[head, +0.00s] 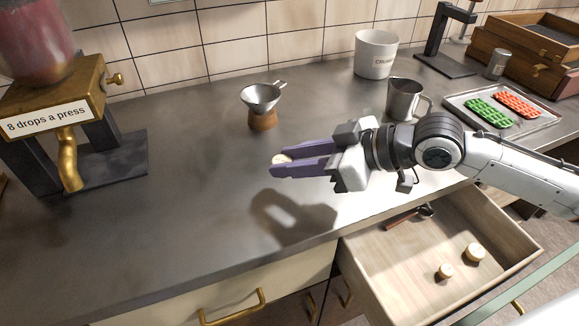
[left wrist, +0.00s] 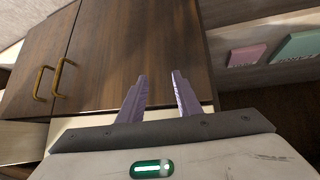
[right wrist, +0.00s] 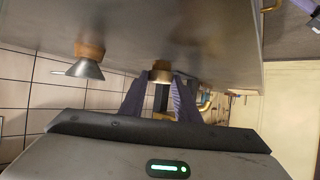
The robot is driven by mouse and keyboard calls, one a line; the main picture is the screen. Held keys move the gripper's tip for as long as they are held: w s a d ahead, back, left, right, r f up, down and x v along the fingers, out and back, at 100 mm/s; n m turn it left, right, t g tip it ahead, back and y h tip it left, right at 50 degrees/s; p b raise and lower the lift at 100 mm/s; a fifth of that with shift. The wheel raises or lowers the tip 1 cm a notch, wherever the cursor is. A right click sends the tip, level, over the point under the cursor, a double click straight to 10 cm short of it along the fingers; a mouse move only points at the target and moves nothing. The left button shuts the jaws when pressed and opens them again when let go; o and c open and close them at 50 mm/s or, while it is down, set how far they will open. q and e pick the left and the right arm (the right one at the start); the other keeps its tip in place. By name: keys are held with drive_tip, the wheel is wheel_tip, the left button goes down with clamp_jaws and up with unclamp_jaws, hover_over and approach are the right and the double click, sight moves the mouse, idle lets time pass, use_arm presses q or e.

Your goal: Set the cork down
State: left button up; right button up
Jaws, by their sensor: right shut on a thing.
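A small pale cork (head: 281,159) is between the purple fingertips of my right gripper (head: 278,165). The gripper is shut on it and holds it above the grey counter, with a shadow on the counter below. In the right wrist view the cork (right wrist: 160,72) shows as a round tan piece at the fingertips (right wrist: 160,82). My left gripper (left wrist: 160,85) is open and empty in the left wrist view, in front of dark wooden cabinet doors. It is not visible in the head view.
A metal funnel on a wooden base (head: 262,105) stands behind the right gripper. A steel jug (head: 405,98), a white bucket (head: 375,54) and a tray (head: 540,118) are to the right. An open drawer (head: 400,285) holds two more corks. A brass dispenser (head: 60,95) stands left. The counter's middle is clear.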

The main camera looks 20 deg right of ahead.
use_arm(q)
drive_tip(key=shift+d, duration=0.15)
use_arm(e)
drive_tip(key=shift+f, duration=2.45)
drive_tip(key=shift+f, duration=0.1)
drive_tip(key=o, duration=1)
